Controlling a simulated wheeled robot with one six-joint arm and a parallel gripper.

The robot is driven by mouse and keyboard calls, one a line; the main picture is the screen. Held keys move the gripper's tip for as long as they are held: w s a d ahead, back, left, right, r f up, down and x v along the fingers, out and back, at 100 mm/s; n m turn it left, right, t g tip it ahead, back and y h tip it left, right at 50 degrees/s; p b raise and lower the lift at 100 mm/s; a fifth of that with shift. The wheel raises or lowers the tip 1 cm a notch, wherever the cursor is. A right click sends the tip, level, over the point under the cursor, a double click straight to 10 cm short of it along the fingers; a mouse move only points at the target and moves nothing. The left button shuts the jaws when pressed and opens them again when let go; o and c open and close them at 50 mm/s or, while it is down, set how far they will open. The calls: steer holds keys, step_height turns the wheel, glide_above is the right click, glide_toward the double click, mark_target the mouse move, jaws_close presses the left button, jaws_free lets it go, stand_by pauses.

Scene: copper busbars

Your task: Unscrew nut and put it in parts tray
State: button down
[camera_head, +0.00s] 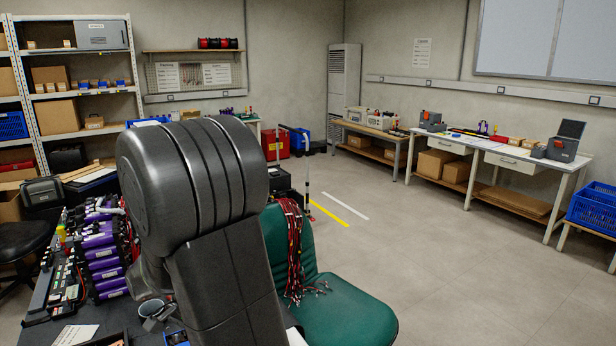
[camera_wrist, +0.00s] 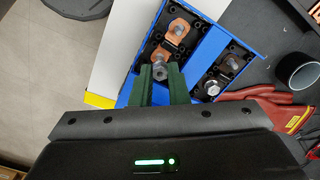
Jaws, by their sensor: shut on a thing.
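In the wrist view my gripper (camera_wrist: 161,74) points at a blue box with black terminal blocks (camera_wrist: 222,42). Its two green fingers are shut on a small grey metal nut (camera_wrist: 160,71) held between their tips. The nut is right at the lower end of a copper busbar (camera_wrist: 161,53); I cannot tell whether it is on its stud or clear of it. The busbar's upper end (camera_wrist: 178,29) has another fastener. In the head view my arm hides the fingers and most of the work area.
In the wrist view, a second terminal with a silver bolt (camera_wrist: 212,87) is right of the fingers. Red-handled pliers (camera_wrist: 265,101) and a dark round cup (camera_wrist: 298,70) lie further right. In the head view, a green chair (camera_head: 345,295) stands beside the bench, with open floor beyond.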

steer(key=shift+r+p, duration=1.65)
steer(key=shift+r, duration=0.4)
steer(key=shift+f, duration=0.1)
